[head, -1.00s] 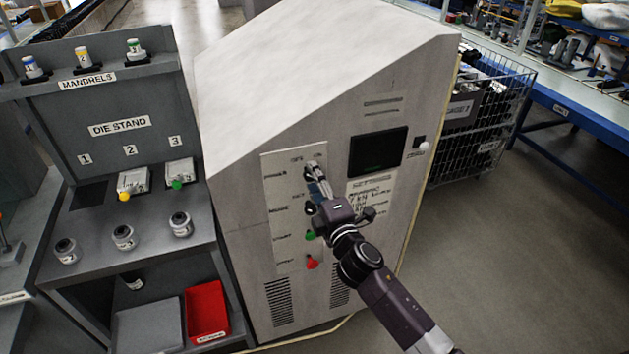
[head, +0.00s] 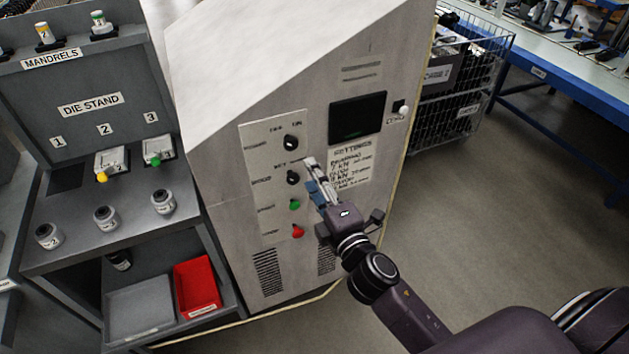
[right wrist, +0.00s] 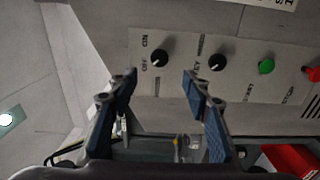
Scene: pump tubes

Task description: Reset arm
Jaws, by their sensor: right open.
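My right gripper (head: 314,176) is in front of the white machine cabinet (head: 230,200), beside its control panel (head: 262,135). The right wrist view shows its two blue-padded fingers (right wrist: 158,95) apart, with nothing between them. The panel has an upper black knob (head: 291,142), a lower black knob (head: 293,178), a green button (head: 295,205) and a red button (head: 297,231). In the right wrist view the upper knob (right wrist: 159,57) shows beyond the gap between the fingers, and the lower knob (right wrist: 217,62) is beyond the right finger. My left gripper is not in view.
The die stand (head: 40,100) is at the left, with several dies and mandrels. A red bin (head: 197,286) and a grey tray (head: 140,308) are on its lower shelf. A wire cage (head: 462,90) stands behind the cabinet at the right. The floor at the right (head: 480,220) is clear.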

